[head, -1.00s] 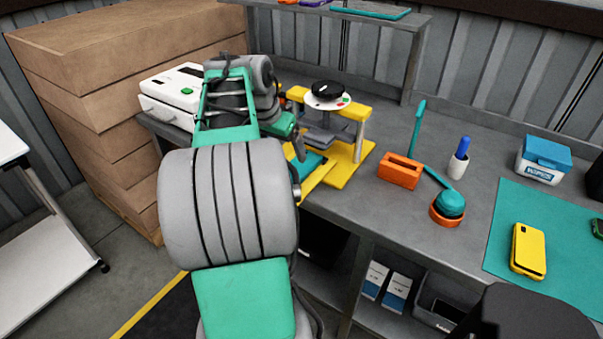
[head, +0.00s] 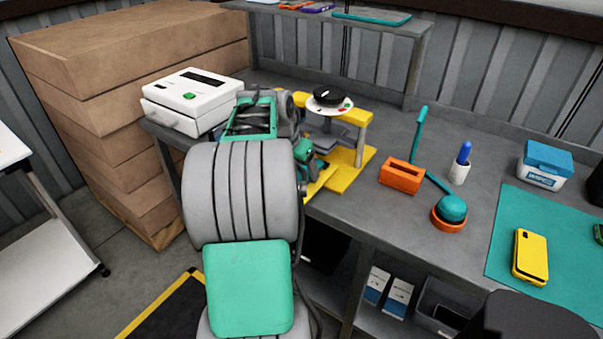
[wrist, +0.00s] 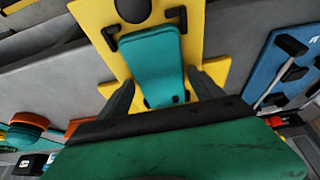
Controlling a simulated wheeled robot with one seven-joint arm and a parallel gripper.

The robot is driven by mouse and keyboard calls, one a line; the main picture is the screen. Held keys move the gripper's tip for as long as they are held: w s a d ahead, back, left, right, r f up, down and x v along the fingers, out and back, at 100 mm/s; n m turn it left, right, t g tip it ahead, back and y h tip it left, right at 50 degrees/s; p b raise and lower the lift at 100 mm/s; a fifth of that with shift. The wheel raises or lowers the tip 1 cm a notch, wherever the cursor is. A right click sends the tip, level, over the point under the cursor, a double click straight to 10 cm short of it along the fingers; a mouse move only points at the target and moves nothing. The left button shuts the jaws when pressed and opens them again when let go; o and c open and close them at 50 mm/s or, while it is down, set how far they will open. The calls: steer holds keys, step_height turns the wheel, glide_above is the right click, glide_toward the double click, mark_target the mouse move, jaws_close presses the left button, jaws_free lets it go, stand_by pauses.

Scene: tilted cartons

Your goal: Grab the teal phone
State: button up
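The teal phone (wrist: 152,62) lies on a yellow fixture (wrist: 208,40) in the wrist view, with dark clamp-like parts at its far end. My gripper (wrist: 161,84) is open. Its two dark fingers are on either side of the phone's near end, with visible gaps, so it is not gripped. In the head view the yellow fixture (head: 355,160) has a post and a round black-and-white top. My arm hides most of the phone and the gripper there.
An orange holder (head: 401,177), a teal-topped round item (head: 451,208) and a yellow phone (head: 530,256) on a teal mat (head: 508,222) are to the right. A white machine (head: 190,100) is left of my arm. A blue panel (wrist: 285,68) shows at the wrist view's right.

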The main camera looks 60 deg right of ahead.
steer(key=c, duration=1.2)
steer(key=shift+c, duration=1.2)
steer(key=shift+r, duration=0.15)
